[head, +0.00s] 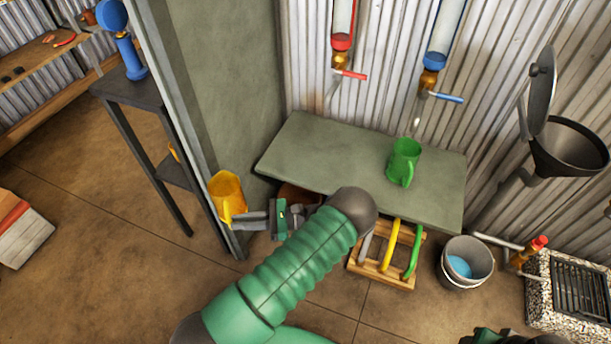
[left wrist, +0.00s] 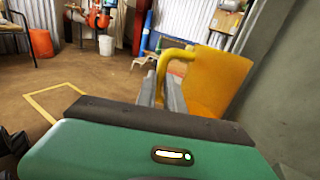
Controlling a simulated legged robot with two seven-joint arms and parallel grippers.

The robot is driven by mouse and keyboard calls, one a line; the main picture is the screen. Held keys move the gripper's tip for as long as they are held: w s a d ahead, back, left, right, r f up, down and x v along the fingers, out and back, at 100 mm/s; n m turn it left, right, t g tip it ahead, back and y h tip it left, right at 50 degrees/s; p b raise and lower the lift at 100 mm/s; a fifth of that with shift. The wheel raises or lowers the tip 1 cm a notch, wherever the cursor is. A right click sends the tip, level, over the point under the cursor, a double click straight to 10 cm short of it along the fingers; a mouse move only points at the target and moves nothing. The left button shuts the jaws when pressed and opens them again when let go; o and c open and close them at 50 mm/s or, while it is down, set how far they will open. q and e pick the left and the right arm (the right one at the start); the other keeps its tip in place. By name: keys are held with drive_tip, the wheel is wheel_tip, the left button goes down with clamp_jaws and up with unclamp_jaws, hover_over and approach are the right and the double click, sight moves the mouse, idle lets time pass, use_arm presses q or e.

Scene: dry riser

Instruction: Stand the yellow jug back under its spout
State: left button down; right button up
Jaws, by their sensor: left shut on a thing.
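The yellow jug (head: 228,188) is in the head view left of the green-grey bench, in front of a grey partition edge. My left gripper (head: 240,219) is shut on the jug's handle side and holds it off the floor. In the left wrist view, the jug (left wrist: 215,80) fills the upper right, and the two grey fingers (left wrist: 163,98) are at its handle. The jug looks somewhat tilted there. A red-tap spout (head: 340,62) and a blue-tap spout (head: 430,82) hang on the corrugated wall. No yellow spout is visible. My right gripper is not in view.
A green jug (head: 404,160) stands on the bench (head: 310,150), below the blue-tap spout. The bench's left part is bare. The partition (head: 215,90) rises left of it.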

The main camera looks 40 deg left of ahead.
use_arm(q)
drive_tip(key=w+d+r+m+t+y+b, duration=0.1)
drive_tip(key=w+m+t+b, duration=0.1)
drive_tip(key=w+m+t, duration=0.45)
drive_tip(key=w+d+r+m+t+y+b, duration=0.15)
drive_tip(key=w+t, duration=0.25)
drive_tip(key=w, duration=0.6)
drive_tip(key=w+d+r+m+t+y+b, duration=0.1)
drive_tip(key=w+m+t+b, duration=0.2)
drive_tip(key=w+t, duration=0.35)
drive_tip(key=shift+g, duration=0.7)
drive_tip(key=w+f+b, duration=0.3)
drive_tip(key=f+b, duration=0.1)
drive_tip(key=b, duration=0.1)
drive_tip(key=w+f+b, duration=0.2)
drive_tip(key=shift+w+a+f, duration=0.3)
drive_tip(key=shift+a+f, duration=0.05)
drive_tip(key=shift+a, duration=0.05)
drive_tip(key=w+b, duration=0.2)
drive_tip(key=w, duration=0.1)
drive_tip(key=shift+a+f, duration=0.1)
drive_tip(key=shift+a, duration=0.3)
drive_tip(key=shift+w+a+b, duration=0.2)
drive_tip(key=shift+w+b, duration=0.2)
drive_tip(key=shift+w, duration=0.5)
drive_tip(key=shift+f, duration=0.2)
